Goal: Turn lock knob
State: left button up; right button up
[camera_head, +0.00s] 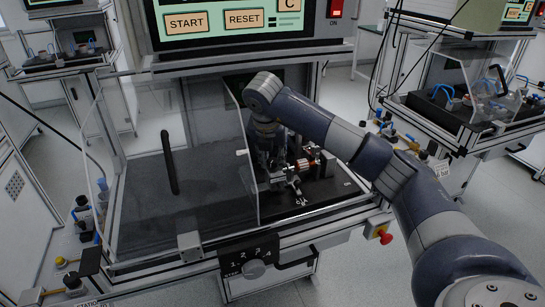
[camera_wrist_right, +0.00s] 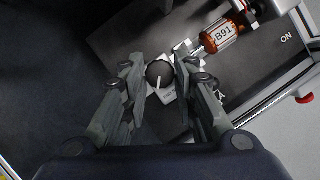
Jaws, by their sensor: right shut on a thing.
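The lock knob (camera_wrist_right: 159,73) is a round dark knob with a white pointer line, on a light plate inside the test station. My right gripper (camera_wrist_right: 159,78) has its two fingers closed on both sides of the knob in the right wrist view. In the head view my right gripper (camera_head: 270,168) points down behind the clear door's edge, and the knob is hidden there. An orange-brown stator (camera_wrist_right: 222,36) labelled B91 lies beside the knob; it also shows in the head view (camera_head: 306,163). My left gripper is not in view.
A clear door panel (camera_head: 215,160) with a dark handle (camera_head: 169,162) covers the station's left part. A numbered selector (camera_head: 254,269) is on the front. A red button (camera_head: 385,237) is at the right corner. A START/RESET screen (camera_head: 225,20) hangs above.

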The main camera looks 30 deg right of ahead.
jog(key=o, duration=1)
jog(key=shift+o, duration=0.2)
jog(key=v, duration=1.2)
jog(key=shift+f, duration=0.1)
